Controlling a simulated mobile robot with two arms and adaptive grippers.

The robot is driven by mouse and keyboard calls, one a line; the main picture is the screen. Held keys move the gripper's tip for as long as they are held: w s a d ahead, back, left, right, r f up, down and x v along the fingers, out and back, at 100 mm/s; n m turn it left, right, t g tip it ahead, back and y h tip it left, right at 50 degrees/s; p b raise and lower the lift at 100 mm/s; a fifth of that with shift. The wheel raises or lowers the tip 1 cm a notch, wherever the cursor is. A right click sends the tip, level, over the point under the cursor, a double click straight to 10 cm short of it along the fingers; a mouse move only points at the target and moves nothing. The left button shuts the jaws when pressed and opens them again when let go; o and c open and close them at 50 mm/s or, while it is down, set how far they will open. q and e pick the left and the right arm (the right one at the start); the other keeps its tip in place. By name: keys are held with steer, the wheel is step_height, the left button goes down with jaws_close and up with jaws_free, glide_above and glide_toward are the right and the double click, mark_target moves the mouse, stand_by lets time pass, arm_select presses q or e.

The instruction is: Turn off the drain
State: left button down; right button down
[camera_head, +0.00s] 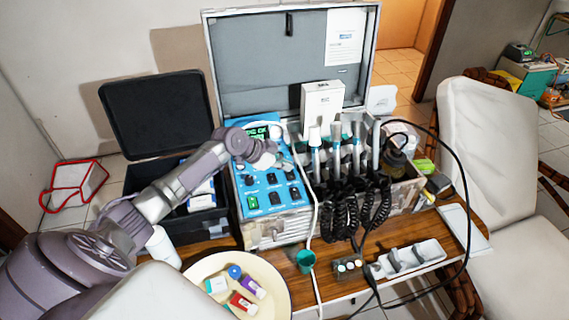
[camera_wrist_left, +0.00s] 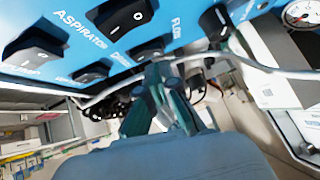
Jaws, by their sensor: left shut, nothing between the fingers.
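The blue control panel (camera_head: 271,183) of the dental unit carries several black rocker switches and one green one (camera_head: 253,201). My left gripper (camera_head: 284,163) is in front of the panel's upper right part, shut and empty. In the left wrist view my left gripper (camera_wrist_left: 160,70) points at the panel's edge, close to a dark rocker (camera_wrist_left: 150,49). A larger rocker (camera_wrist_left: 125,14), marked I and O, lies up and left of the fingertips. A small label below it is partly readable, perhaps "DRAIN". I cannot tell whether the fingertips touch anything. My right gripper is out of view.
Handpieces (camera_head: 335,145) with coiled black cords hang right of the panel. A white hose (camera_head: 316,200) runs down beside it. The wooden table (camera_head: 278,232) holds a cream tray (camera_head: 196,270) and a white tool tray (camera_head: 428,249). An open black case (camera_head: 196,223) stands left.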

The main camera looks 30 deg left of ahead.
arm_select(q)
steer(key=shift+a+f, duration=0.1)
steer(key=shift+f, duration=0.45)
steer(key=shift+w+f+b, duration=0.1)
steer(key=shift+f+b, duration=0.25)
steer(key=shift+b, duration=0.3)
steer(key=shift+r, duration=0.2)
steer(key=shift+f, duration=0.1)
